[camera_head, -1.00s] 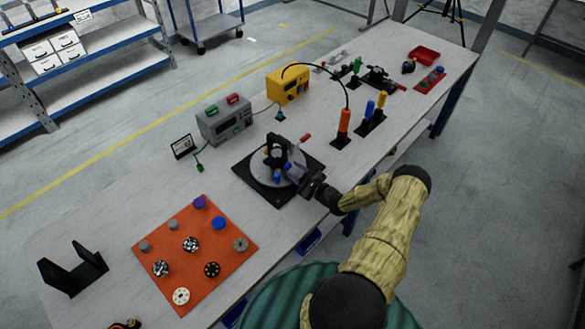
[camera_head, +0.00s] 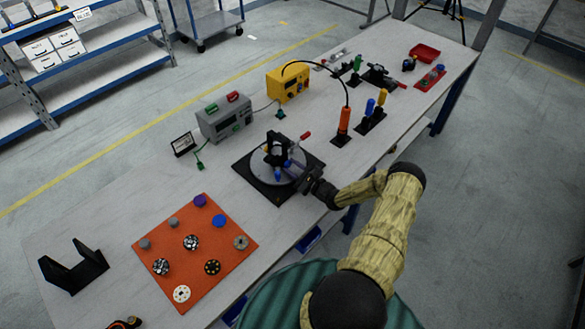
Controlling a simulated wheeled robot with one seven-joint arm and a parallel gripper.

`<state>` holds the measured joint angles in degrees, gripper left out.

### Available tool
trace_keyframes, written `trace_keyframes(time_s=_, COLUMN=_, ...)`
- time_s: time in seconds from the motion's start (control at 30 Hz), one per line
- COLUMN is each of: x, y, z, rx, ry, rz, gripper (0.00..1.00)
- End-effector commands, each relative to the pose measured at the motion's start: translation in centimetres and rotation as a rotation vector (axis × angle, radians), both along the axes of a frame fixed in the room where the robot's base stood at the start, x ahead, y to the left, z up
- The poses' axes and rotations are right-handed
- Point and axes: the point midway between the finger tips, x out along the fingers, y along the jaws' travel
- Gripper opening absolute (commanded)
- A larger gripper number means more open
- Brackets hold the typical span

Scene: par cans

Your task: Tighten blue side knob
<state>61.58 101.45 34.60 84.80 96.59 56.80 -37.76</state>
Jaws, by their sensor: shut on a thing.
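A black fixture (camera_head: 275,146) stands on a grey round plate (camera_head: 260,166), which rests on a black square base (camera_head: 247,178). A blue side knob (camera_head: 288,164) shows on the near side of the fixture, with a small orange part (camera_head: 266,149) on its left. My gripper (camera_head: 296,172) reaches in from the right and is shut on the blue side knob. The jaws partly hide the knob, and its exact seating cannot be made out. A red-handled part (camera_head: 305,136) sticks out at the back right of the base.
An orange mat (camera_head: 180,240) with several knobs and discs lies at the front left. A grey box (camera_head: 222,120) and a yellow box (camera_head: 288,84) stand behind the fixture. An orange-handled tool (camera_head: 344,120) stands upright to the right.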

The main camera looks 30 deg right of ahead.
Motion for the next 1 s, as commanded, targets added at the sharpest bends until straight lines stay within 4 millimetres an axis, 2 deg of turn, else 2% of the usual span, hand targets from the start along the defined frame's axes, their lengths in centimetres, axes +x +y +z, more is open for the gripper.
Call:
trace_keyframes(time_s=0.37, x=-0.05, y=-0.03, z=-0.23, rx=0.196, ry=0.072, rz=0.000, gripper=0.05)
trace_keyframes(time_s=1.0, x=-0.04, y=-0.08, z=-0.26, rx=0.726, ry=0.265, rz=0.000, gripper=0.05)
